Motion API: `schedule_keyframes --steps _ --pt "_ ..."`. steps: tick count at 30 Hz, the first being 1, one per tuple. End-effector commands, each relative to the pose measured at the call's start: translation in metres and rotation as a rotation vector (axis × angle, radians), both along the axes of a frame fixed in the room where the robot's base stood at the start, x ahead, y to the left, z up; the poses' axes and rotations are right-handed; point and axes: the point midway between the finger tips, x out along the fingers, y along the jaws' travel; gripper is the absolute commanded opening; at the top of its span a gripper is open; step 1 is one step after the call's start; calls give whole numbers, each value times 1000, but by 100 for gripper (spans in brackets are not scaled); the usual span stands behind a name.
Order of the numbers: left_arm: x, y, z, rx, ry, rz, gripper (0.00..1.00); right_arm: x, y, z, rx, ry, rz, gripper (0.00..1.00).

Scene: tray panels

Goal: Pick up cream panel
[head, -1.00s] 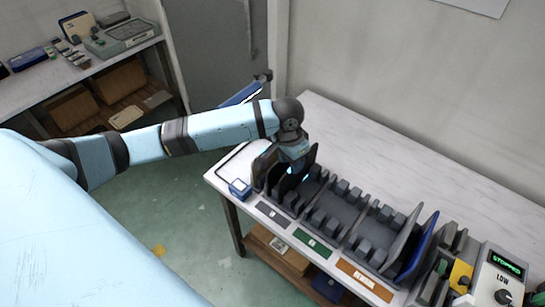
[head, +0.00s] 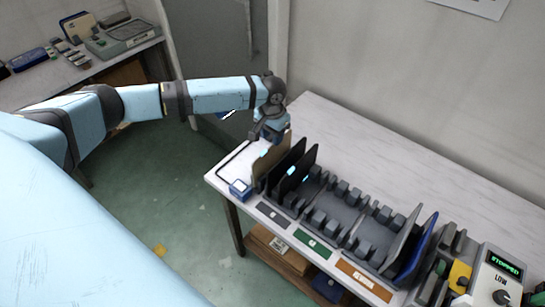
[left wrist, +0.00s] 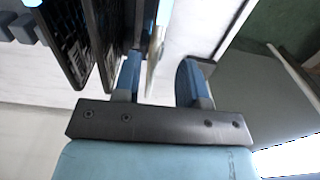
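The cream panel (head: 271,163) looks tan in the head view and stands upright at the left end of the rack (head: 325,211). Two dark panels (head: 288,166) stand just right of it. My left gripper (head: 268,140) is above the cream panel's top edge. In the left wrist view its two blue fingers (left wrist: 160,72) are apart, and the thin cream panel edge (left wrist: 153,70) shows between them, nearer one finger. I cannot tell whether either finger touches it. My right gripper is not in view.
A grey panel (head: 399,238) and a blue panel (head: 419,247) stand at the rack's right end, beside a control box (head: 497,275) reading "STOPPED". A small blue-edged block (head: 240,188) sits at the table's left corner. The table behind the rack (head: 385,150) is clear.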

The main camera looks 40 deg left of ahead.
Motion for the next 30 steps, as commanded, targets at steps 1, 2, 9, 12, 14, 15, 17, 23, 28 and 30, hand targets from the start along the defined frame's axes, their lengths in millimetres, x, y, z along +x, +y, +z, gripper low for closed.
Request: schedule_keyframes --steps 1,2,9,12,14,15,17,23,28,30 --pt "0 0 -2 0 0 0 38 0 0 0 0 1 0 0" --pt "0 -1 -4 0 0 0 38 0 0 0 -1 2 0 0" --pt "-4 -5 -37 1 1 0 38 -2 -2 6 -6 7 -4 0" --pt "-4 -5 -48 1 0 0 38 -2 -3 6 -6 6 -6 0" --pt "-4 -4 -52 1 -1 -1 38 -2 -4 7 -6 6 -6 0" --pt "-3 -4 -53 0 -2 -1 38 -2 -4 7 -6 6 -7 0" --pt "-3 -4 -54 0 -2 -1 38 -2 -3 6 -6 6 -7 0" --pt "-4 -4 -54 0 -2 -1 24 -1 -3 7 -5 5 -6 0" --pt "-4 -4 -54 0 -2 -1 0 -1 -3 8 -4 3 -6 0" --pt "-4 -4 -53 0 -2 -1 0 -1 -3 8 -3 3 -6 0"
